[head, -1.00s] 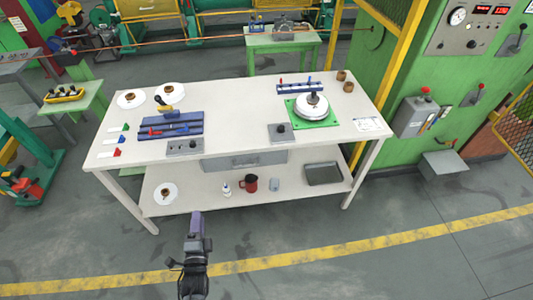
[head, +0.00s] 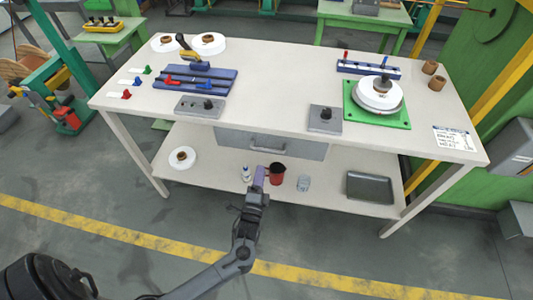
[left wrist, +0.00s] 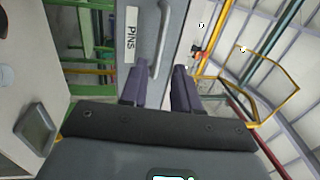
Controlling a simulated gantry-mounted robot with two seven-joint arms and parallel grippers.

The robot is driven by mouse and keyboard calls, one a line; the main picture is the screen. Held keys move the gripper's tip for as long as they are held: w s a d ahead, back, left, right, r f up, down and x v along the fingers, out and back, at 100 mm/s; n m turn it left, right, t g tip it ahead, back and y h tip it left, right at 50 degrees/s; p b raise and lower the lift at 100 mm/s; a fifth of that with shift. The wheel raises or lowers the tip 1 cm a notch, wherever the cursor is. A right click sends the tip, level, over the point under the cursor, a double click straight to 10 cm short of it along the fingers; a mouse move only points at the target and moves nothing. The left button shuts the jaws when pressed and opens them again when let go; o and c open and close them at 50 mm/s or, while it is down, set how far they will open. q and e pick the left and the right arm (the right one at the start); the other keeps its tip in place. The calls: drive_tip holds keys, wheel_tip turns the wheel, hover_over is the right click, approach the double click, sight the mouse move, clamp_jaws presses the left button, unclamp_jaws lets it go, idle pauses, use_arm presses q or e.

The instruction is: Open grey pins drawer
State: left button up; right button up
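The grey pins drawer (head: 300,149) hangs under the white worktop and looks shut. Its bar handle (head: 268,151) is on the front face. In the left wrist view, the drawer front (left wrist: 142,60), a white PINS label (left wrist: 132,34) and the handle (left wrist: 160,42) show, turned sideways. My left gripper (head: 260,174) is in front of and below the handle in the head view. In the left wrist view, its two purple fingers (left wrist: 158,88) are apart with nothing between them; the handle lies ahead of the gap. My right gripper is not in view.
The white table (head: 290,60) has a lower shelf with a red mug (head: 277,174), a small bottle (head: 246,173), a grey tray (head: 369,187) and a white spool (head: 181,158). Two control boxes (head: 325,119) (head: 200,106) sit at the top's front edge. Floor in front is clear.

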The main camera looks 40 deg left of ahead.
sight(265, 149)
use_arm(q)
drive_tip(key=shift+b+x, duration=1.15)
drive_tip(key=shift+x, duration=3.85)
clamp_jaws()
